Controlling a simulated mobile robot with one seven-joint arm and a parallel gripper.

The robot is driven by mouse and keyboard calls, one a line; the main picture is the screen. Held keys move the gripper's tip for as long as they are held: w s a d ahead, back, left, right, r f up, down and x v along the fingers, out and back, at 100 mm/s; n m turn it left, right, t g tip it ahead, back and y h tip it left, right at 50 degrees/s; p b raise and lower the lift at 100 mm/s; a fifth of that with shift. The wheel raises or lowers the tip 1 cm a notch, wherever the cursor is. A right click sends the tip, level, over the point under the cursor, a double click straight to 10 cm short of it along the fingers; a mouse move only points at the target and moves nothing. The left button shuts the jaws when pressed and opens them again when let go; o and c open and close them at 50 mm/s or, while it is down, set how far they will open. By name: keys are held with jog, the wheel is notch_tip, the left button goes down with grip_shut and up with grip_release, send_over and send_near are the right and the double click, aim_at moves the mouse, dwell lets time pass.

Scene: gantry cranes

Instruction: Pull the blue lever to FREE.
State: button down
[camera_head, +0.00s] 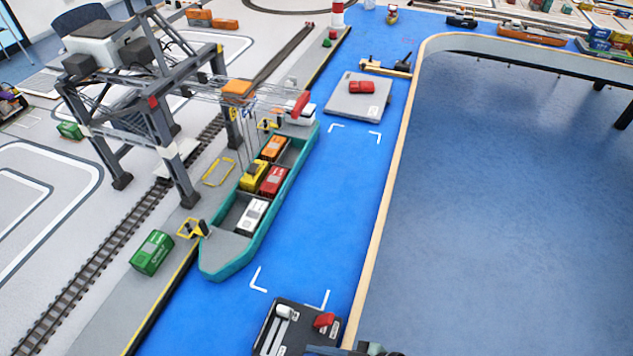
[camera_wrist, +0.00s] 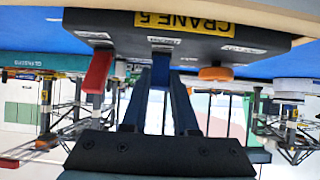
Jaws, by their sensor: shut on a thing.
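The control box marked CRANE 5 (camera_wrist: 120,28) is upside down across the top of the wrist view. The blue lever (camera_wrist: 161,62) stands out from it in the middle, between the fingers of my gripper (camera_wrist: 160,78). The gripper is shut on the blue lever, and the fingers hide its sides. A small white label sits at the lever's base, too small to read, so I cannot tell whether it stands at FREE. In the head view, a dark control box (camera_head: 262,338) is at the bottom edge; the blue lever is not clear there.
In the wrist view, a red lever (camera_wrist: 97,72) is left of my gripper and an orange knob (camera_wrist: 215,74) is right. In the head view, a teal ship (camera_head: 222,262) with containers lies beside a grey gantry crane (camera_head: 180,165). Blue floor (camera_head: 340,200) lies open beyond the box.

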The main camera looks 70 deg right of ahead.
jog(key=c, duration=0.7)
grip_release()
jog(key=b+v, duration=0.1)
jog(key=v, duration=1.2)
